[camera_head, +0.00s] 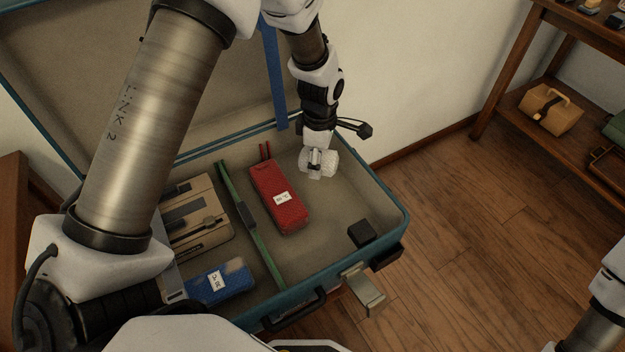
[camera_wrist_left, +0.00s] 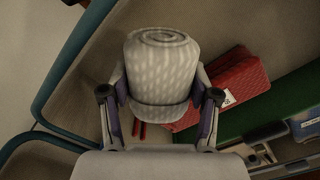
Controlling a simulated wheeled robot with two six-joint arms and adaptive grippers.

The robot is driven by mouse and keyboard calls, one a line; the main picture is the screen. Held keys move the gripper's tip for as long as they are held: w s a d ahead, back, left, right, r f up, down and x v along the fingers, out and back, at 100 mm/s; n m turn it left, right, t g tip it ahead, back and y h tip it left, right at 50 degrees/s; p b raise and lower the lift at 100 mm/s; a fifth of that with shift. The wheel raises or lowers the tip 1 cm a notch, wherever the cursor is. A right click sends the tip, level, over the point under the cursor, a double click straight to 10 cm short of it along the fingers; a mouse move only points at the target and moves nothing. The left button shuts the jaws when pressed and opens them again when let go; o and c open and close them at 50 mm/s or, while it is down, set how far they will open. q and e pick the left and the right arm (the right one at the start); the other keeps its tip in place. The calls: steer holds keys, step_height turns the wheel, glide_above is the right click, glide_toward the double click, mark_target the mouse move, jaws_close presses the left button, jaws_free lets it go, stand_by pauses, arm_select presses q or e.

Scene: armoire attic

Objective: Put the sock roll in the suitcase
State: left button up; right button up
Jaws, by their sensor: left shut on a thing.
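The sock roll (camera_wrist_left: 160,70) is a pale grey, speckled roll with a spiral end. My left gripper (camera_head: 318,160) is shut on it, with one finger on each side in the left wrist view (camera_wrist_left: 160,105). In the head view the sock roll (camera_head: 329,164) is over the back right part of the open suitcase (camera_head: 395,208). I cannot tell whether it touches the suitcase floor. The suitcase is teal-edged with a beige lining, and its lid leans back against the wall. My right gripper is out of view.
Inside the suitcase lie a red pouch (camera_head: 278,197), a blue pouch (camera_head: 220,283) and a tan case (camera_head: 204,232). A green strap (camera_head: 250,225) runs between them. A small black block (camera_head: 361,233) sits near the front right corner.

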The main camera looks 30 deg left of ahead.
mark_target(319, 183)
arm_select(q)
step_height(319, 183, down, 6)
steer(key=shift+r+b, duration=0.15)
steer(key=shift+b, duration=0.55)
steer(key=o, duration=1.2)
steer(key=shift+c, duration=0.2)
step_height(319, 183, up, 12)
steer(key=p, duration=0.3)
steer(key=shift+p, duration=0.35)
